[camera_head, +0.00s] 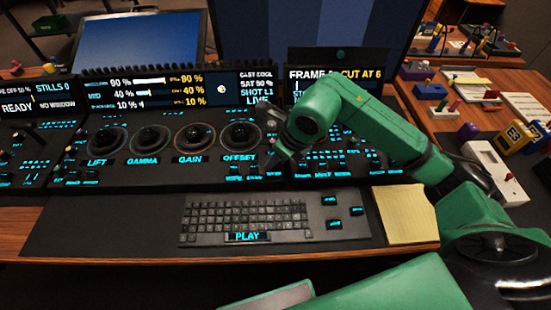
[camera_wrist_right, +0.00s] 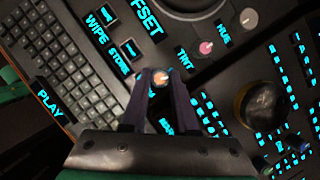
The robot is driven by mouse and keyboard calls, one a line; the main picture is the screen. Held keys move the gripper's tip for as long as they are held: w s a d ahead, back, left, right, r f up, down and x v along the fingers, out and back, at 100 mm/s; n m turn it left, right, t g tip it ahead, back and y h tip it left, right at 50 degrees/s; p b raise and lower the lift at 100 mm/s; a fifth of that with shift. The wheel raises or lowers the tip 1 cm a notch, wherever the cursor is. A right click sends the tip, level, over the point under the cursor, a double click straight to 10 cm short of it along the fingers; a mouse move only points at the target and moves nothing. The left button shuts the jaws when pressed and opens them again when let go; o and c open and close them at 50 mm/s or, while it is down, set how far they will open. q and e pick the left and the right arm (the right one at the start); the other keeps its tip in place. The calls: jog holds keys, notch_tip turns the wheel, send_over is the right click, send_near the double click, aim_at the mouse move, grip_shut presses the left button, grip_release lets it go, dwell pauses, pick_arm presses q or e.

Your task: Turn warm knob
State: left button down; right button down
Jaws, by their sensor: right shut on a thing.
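A small knob with an orange-pink top (camera_wrist_right: 160,78) sits between the fingertips of my right gripper (camera_wrist_right: 158,80). The gripper is shut on it, with one finger on each side. The label by this knob is mostly hidden by the fingers, so I cannot read it in full. In the head view my right gripper (camera_head: 276,152) reaches down to the panel just right of the OFFSET trackball (camera_head: 240,136). The knob is too small and covered to make out there. My left gripper is not in view.
A pink TINT knob (camera_wrist_right: 206,47) and a pale HUE knob (camera_wrist_right: 249,18) stand close by in a row. A dark ball (camera_wrist_right: 262,104) is to the right. The keyboard (camera_head: 247,218) lies in front, with a yellow pad (camera_head: 407,214) to its right.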

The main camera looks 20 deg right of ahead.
jog(key=shift+m+t+h+b, duration=0.3)
jog(key=shift+m+h+b, duration=0.1)
jog(key=shift+m, duration=1.1)
jog(key=shift+r, duration=0.1)
jog(key=c, duration=0.7)
grip_release()
jog(key=shift+r, duration=0.1)
jog(key=v, duration=1.4)
jog(key=shift+s+a+r, duration=0.1)
jog(key=shift+s+r, duration=0.05)
